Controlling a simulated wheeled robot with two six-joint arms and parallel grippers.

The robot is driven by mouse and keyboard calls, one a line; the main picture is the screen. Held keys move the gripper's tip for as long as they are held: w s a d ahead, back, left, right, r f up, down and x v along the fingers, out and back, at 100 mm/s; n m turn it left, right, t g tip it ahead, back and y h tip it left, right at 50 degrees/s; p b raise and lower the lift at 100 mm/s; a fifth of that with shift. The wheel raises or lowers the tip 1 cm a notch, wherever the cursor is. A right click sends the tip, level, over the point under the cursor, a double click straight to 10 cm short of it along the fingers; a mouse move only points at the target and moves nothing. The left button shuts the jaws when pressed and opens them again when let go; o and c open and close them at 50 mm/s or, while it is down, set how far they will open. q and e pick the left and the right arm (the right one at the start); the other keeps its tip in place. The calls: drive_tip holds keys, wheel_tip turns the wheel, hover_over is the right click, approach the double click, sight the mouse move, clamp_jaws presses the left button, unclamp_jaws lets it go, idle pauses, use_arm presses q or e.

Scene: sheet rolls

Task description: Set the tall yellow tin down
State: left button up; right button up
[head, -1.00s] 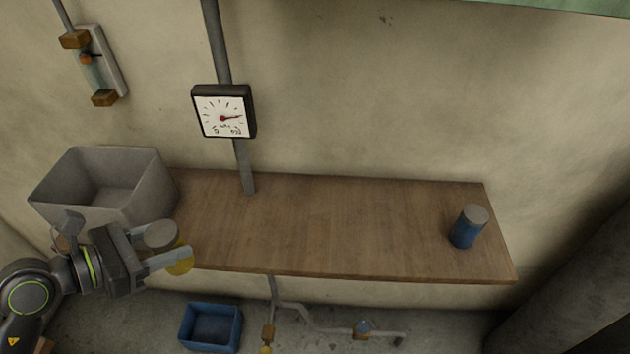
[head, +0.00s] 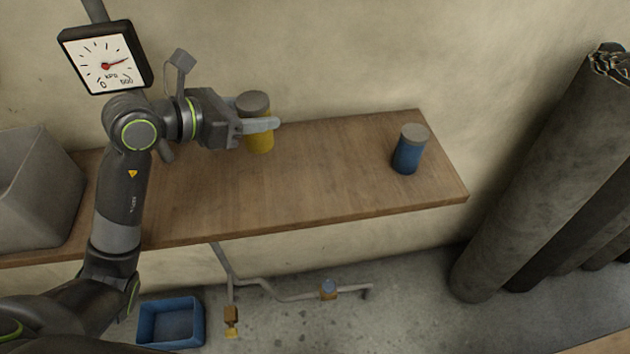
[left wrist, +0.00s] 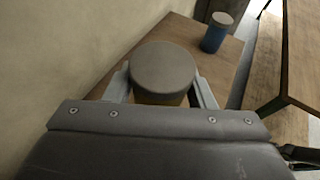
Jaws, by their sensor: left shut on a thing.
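The tall yellow tin (head: 260,143) has a grey lid and is upright over the back middle of the wooden shelf. My left gripper (head: 259,125) is shut on it, with its fingers on both sides below the lid. In the left wrist view the tin's grey lid (left wrist: 163,68) fills the space between the two fingers. I cannot tell whether the tin's base touches the shelf. My right gripper is not in view.
The wooden shelf (head: 325,175) has a blue tin (head: 408,150) with a grey lid near its right end. Between the two tins the shelf is clear. A grey bin (head: 35,190) stands at the left. Dark rolls (head: 530,190) lean at the right. A blue crate (head: 170,322) is on the floor.

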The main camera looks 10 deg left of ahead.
sight(259, 136)
use_arm(q)
wheel_tip(259, 136, down, 5)
drive_tip(key=shift+w+d+f+p, duration=0.1)
drive_tip(key=shift+w+f+p, duration=0.05)
drive_tip(key=shift+p, duration=0.25)
wheel_tip(259, 136, down, 4)
drive_tip(key=shift+f, duration=0.2)
drive_tip(key=shift+f, duration=0.2)
drive_tip(key=o, duration=1.2)
drive_tip(key=shift+c, duration=0.2)
drive_tip(key=shift+r, duration=0.15)
